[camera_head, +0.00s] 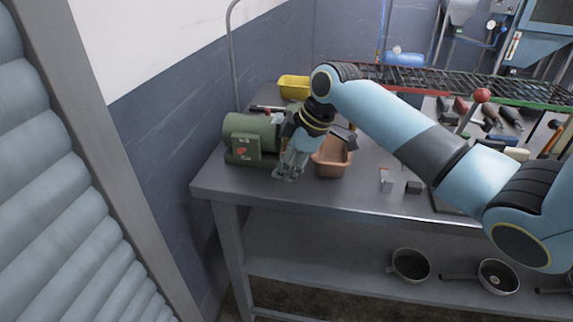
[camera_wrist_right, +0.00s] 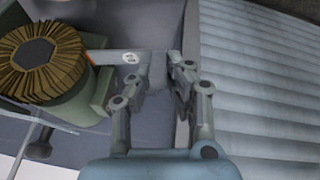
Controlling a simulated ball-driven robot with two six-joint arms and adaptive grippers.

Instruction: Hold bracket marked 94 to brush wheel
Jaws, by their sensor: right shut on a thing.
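The green motor unit (camera_head: 250,138) stands at the left end of the bench. Its brush wheel (camera_wrist_right: 40,60) shows as a round tan wheel with a dark hub in the right wrist view. My right gripper (camera_head: 287,174) is low in front of the motor; in the wrist view its fingers (camera_wrist_right: 155,88) are shut on a grey bracket (camera_wrist_right: 112,57). The bracket has a white round label, too small to read. Its far end reaches the brush wheel's edge in the picture; I cannot tell whether they touch. My left gripper is not in view.
An orange-brown bin (camera_head: 331,164) stands right of my gripper, and a yellow bin (camera_head: 293,87) is behind. Small metal pieces (camera_head: 386,182) lie on the bench (camera_head: 345,200). Tools and a red-knobbed lever (camera_head: 481,96) are at right. Pans (camera_head: 410,265) sit on the lower shelf.

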